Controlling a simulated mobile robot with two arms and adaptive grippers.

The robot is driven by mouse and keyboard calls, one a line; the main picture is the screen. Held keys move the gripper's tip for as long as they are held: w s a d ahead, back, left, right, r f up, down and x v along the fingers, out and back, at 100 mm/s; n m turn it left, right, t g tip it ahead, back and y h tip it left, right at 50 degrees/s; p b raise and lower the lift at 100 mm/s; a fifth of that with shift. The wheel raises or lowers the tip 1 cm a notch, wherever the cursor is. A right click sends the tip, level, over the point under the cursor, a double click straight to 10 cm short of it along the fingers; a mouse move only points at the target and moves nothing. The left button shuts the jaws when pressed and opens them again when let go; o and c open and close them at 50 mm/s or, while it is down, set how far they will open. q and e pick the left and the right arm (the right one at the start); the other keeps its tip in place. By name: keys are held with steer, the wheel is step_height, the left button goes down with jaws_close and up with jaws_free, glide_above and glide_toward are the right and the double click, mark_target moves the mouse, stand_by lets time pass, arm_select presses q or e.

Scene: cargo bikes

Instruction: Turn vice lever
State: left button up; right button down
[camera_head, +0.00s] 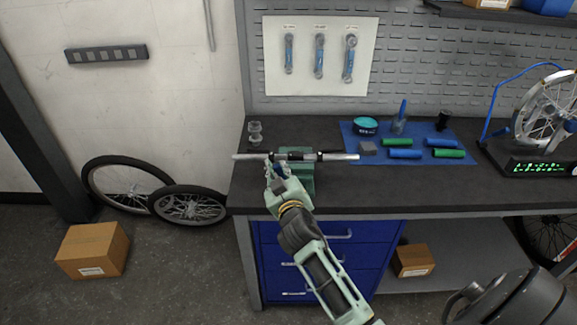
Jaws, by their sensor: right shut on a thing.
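The green vice (306,177) stands at the front left of the dark workbench. A silvery bar with black sections (333,157) lies level across its top, in the vice's jaws. My right gripper (273,170) is at the front left of the vice, just below the bar. It is shut on the vice lever, which is small and mostly hidden by the fingers. My left gripper is not in view.
A blue mat (366,133) with green and blue grips, a tin and a brush lies right of the vice. A wheel stand (528,160) is at the far right. Wheels (190,207) and a cardboard box (92,250) are on the floor at left. Blue drawers (352,234) sit below.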

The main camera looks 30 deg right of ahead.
steer(key=shift+w+a+f+n+g+h+b, duration=0.1)
steer(key=shift+w+a+f+n+g, duration=0.2)
steer(key=shift+a+f+n, duration=0.4)
steer(key=shift+w+a+f+n+g+h+b, duration=0.15)
steer(key=shift+w+a+f+n, duration=0.25)
steer(key=shift+n, duration=0.5)
steer(key=shift+w+a+f+n+g+h+b, duration=0.1)
steer(key=shift+w+a+f+n+g, duration=0.15)
steer(key=shift+a+f+n, duration=0.45)
steer(key=shift+d, duration=0.25)
steer(key=c, duration=1.7)
jaws_free()
steer(key=shift+a+r, duration=0.1)
steer(key=shift+o, duration=0.2)
steer(key=v, duration=1.2)
